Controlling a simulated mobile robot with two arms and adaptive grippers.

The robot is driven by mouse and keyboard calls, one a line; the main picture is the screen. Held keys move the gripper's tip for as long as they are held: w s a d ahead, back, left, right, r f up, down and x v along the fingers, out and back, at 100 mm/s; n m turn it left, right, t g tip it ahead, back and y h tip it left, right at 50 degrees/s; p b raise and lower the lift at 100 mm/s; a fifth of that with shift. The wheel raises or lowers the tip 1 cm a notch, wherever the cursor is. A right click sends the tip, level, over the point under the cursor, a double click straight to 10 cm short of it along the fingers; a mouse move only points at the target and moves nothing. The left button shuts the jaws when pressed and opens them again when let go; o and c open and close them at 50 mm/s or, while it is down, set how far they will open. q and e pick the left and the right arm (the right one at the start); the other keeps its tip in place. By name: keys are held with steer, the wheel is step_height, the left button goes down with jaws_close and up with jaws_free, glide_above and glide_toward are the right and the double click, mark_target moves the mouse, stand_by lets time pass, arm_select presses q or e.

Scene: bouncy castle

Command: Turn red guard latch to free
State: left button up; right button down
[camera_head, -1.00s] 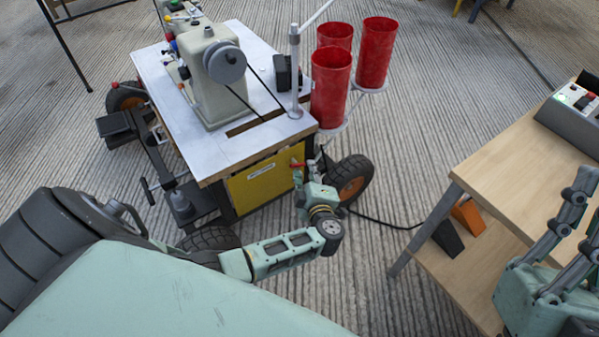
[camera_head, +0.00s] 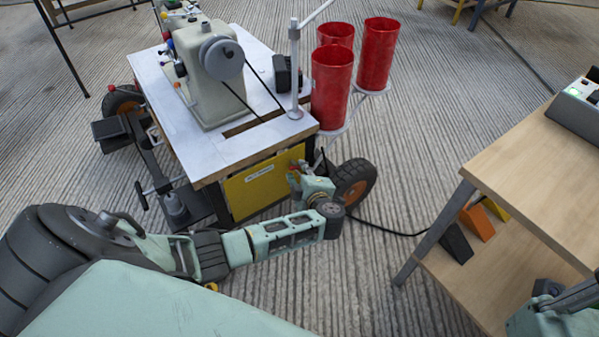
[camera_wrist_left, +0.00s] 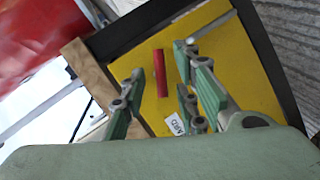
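The red guard latch (camera_wrist_left: 161,72) is a narrow red bar on the yellow guard panel (camera_wrist_left: 230,45) of the sewing table. In the head view the yellow panel (camera_head: 250,188) is on the table's front side, and the latch is mostly hidden by my gripper. My left gripper (camera_head: 297,174) is in front of the panel's right end. In the left wrist view its green fingers (camera_wrist_left: 158,85) are open, with the latch showing between them. I cannot tell whether any finger touches it. My right gripper (camera_head: 572,300) shows only partly at the lower right edge.
A sewing machine (camera_head: 215,75) stands on the white tabletop (camera_head: 180,105). Red cylinders (camera_head: 332,85) stand on a rack above the latch corner. A black wheel (camera_head: 355,180) sits right of my left gripper. A wooden workbench (camera_head: 540,170) is at the right.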

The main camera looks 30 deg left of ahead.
arm_select(q)
steer(key=shift+x, duration=0.95)
steer(key=shift+c, duration=0.2)
jaws_close()
